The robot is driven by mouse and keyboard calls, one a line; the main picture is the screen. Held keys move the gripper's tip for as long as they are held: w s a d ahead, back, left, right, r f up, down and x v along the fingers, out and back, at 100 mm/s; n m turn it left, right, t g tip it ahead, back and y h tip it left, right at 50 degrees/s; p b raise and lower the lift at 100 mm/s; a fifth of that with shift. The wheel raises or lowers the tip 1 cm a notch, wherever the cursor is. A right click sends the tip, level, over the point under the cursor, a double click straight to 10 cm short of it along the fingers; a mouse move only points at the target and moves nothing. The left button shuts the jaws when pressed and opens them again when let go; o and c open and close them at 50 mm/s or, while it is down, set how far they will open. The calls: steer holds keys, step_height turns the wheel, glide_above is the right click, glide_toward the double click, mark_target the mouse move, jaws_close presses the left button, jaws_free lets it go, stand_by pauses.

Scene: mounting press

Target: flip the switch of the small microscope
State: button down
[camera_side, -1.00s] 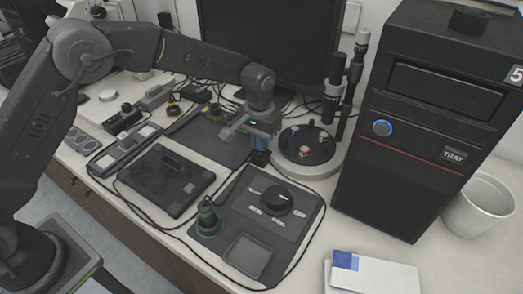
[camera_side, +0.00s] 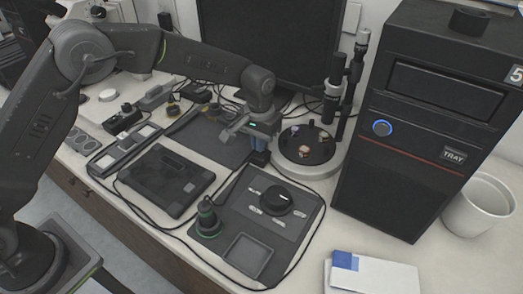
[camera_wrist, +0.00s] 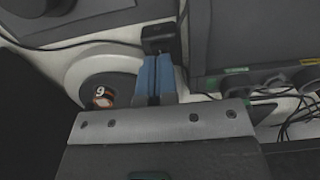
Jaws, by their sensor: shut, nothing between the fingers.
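The small microscope (camera_side: 312,172) has a round pale base, a dark stage with several small samples, and an upright dark column and tube. Its pale base (camera_wrist: 74,78) also shows at the left of the wrist view. My gripper (camera_side: 259,160) points down just left of the base, with its blue fingers shut and empty. In the wrist view my gripper (camera_wrist: 158,60) has its fingertips close to a small black block (camera_wrist: 158,38) with a cable. I cannot tell whether they touch it. No switch can be clearly made out, nor its position.
A control panel with a dark knob (camera_side: 276,201) lies in front of my gripper. A black tablet-like device (camera_side: 165,180) lies to the left. A monitor (camera_side: 265,40) stands behind, and a black tower (camera_side: 400,190) stands right of the microscope. Cables run across the bench.

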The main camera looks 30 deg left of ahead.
steer(key=shift+f, duration=1.1)
stand_by(0.4)
steer(key=shift+r, duration=3.55)
